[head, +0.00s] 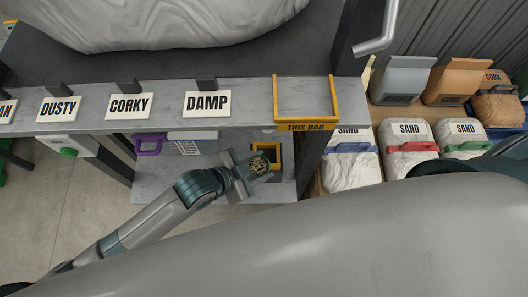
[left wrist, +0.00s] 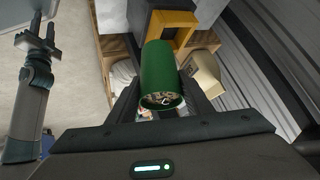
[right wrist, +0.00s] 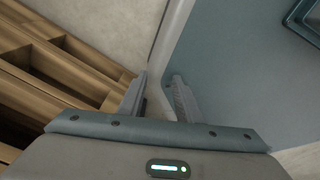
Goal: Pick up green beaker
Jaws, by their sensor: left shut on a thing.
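The green beaker (left wrist: 160,68) is between the fingers of my left gripper in the left wrist view, with light and dark bits at its mouth. In the head view, my left gripper (head: 252,172) holds it over the lower grey shelf, below the shelf with the name signs.
A yellow-framed dark box (head: 274,149) is just behind the beaker. Signs reading DUSTY (head: 59,108), CORKY (head: 129,106) and DAMP (head: 207,103) line the upper shelf edge beside a yellow THIS BAG frame (head: 306,127). SAND bags (head: 408,146) stand at right. A purple-handled item (head: 148,145) is at left.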

